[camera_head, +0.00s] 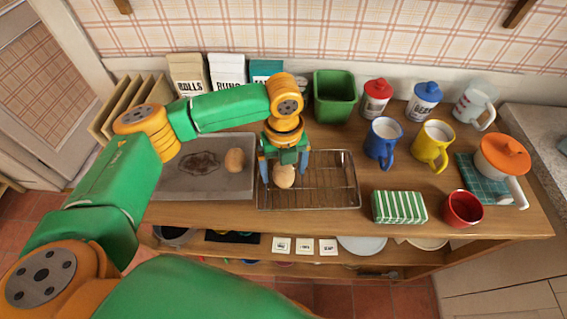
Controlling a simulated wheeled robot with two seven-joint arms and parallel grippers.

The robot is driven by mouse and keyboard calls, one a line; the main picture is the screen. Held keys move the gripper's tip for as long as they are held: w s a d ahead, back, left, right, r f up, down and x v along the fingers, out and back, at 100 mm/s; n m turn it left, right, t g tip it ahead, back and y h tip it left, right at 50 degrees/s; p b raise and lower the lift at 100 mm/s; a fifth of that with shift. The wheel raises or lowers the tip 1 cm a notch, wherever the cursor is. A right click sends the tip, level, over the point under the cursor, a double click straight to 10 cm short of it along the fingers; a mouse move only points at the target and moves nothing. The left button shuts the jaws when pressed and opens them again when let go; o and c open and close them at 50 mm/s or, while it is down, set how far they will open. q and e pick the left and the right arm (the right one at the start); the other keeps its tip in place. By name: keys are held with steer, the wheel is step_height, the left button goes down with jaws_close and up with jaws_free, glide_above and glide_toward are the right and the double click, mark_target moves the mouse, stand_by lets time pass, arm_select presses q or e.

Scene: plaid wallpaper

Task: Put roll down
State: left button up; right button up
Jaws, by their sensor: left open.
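A tan roll (284,176) rests on the wire cooling rack (332,192), near its left end. My left gripper (284,180) points down over the rack, with its blue fingers open on either side of this roll. From this view I cannot tell whether the fingers touch it. A second roll (235,160) lies on the right part of the grey baking tray (178,182), left of the rack. A dark stain marks the tray's middle. My right gripper is not in view.
Behind stand paper bags (189,75) and a green bin (334,97). To the right are a blue jug (382,143), a yellow jug (431,147), lidded shakers, a striped box (399,207), a red bowl (462,208) and an orange-lidded pot (503,155). The rack's right half is clear.

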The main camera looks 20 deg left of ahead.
mark_target(284, 168)
arm_select(q)
step_height(284, 168, up, 12)
steer(key=b, duration=0.1)
stand_by(0.5)
